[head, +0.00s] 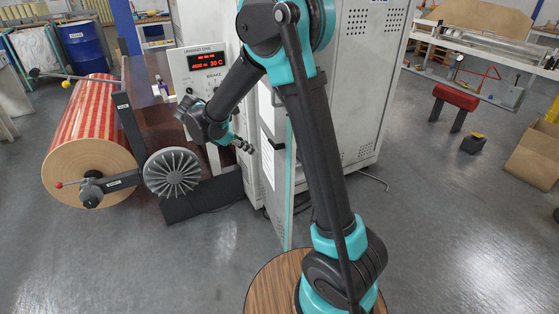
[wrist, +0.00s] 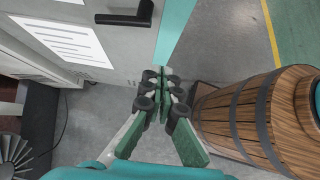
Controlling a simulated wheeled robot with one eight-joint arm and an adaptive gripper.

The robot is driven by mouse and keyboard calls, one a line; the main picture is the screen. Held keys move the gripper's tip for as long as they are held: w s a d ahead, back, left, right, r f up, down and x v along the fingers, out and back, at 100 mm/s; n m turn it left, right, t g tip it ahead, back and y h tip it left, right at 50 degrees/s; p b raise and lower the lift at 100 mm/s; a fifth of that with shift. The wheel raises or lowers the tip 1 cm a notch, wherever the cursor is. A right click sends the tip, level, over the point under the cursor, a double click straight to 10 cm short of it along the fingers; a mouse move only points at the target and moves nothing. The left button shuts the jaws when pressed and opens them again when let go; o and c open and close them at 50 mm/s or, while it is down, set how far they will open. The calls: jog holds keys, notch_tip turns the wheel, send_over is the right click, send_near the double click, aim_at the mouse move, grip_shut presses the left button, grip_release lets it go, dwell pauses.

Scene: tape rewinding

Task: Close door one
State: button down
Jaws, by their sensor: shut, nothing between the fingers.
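A grey cabinet door (head: 281,185) with a teal edge and white paper sheets stands open, its free edge swung out toward me. No door number is readable. It belongs to the tall light-grey cabinet (head: 357,82), partly hidden behind my arm. In the wrist view the door (wrist: 118,58) fills the upper left, with a black handle (wrist: 128,13) near its teal edge. My gripper (head: 246,147) is at the left of the door in the head view. Its fingers (wrist: 165,90) are together and empty, near the door's lower edge in the wrist view; contact is unclear.
An unwind unit with a red-striped roll (head: 92,118), a dark finned disc (head: 172,172) and a control panel (head: 206,68) stands left of the door. The floor at right front is clear.

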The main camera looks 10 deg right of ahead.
send_near(287, 163)
notch_tip(287, 163, down, 4)
jog(key=d, duration=0.2)
jog(key=shift+w+d+f, duration=0.1)
jog(key=shift+w+d, duration=0.05)
jog(key=shift+d, duration=0.3)
jog(key=shift+w+d+f, duration=0.1)
jog(key=shift+w+d, duration=0.1)
jog(key=shift+d, duration=0.25)
jog(key=shift+d, duration=0.15)
